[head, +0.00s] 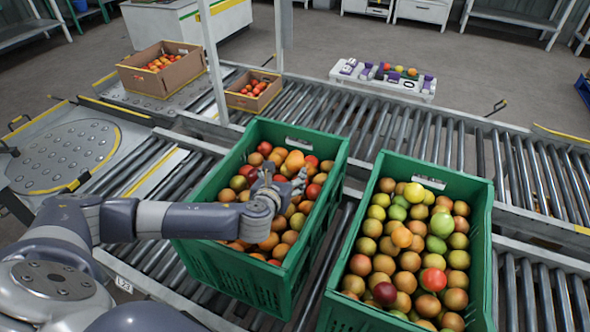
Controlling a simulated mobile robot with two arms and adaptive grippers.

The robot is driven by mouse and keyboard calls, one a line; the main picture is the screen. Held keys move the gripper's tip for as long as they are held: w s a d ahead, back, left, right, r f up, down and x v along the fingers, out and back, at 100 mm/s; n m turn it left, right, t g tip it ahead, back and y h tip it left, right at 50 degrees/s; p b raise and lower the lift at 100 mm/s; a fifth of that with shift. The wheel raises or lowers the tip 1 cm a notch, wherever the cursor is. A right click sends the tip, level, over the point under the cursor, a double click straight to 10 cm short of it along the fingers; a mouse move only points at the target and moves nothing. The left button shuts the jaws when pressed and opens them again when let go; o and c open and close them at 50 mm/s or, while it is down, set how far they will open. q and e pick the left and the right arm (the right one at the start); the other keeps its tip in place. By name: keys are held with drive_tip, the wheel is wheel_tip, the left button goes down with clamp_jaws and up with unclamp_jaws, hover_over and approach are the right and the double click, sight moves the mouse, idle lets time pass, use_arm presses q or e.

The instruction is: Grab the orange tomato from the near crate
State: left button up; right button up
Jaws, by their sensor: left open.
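Two green crates full of mixed tomatoes stand side by side on the near rollers, the left crate (240,277) and the right crate (478,240). A bright orange tomato (294,160) lies on top of the pile in the left crate, just beyond my left gripper. Another orange tomato (401,237) lies in the middle of the right crate, among green, yellow and red ones. My left gripper (286,180) is open over the left crate's pile, its fingers close to the fruit. Whether they touch any is unclear. The wrist hides some tomatoes. My right gripper is not in view.
A cardboard box (160,78) and a smaller box (253,91) of red tomatoes stand at the back left. A white rack (383,80) with small fruit stands beyond the far rollers. The rollers (420,135) behind the crates are clear.

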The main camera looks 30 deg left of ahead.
sight(293, 161)
use_arm(q)
drive_tip(key=x, duration=0.5)
drive_tip(key=shift+r, duration=0.1)
drive_tip(key=shift+w, duration=0.6)
drive_tip(key=x, duration=0.4)
drive_tip(key=shift+w+r, duration=0.2)
drive_tip(key=shift+w, duration=0.1)
drive_tip(key=c, duration=0.9)
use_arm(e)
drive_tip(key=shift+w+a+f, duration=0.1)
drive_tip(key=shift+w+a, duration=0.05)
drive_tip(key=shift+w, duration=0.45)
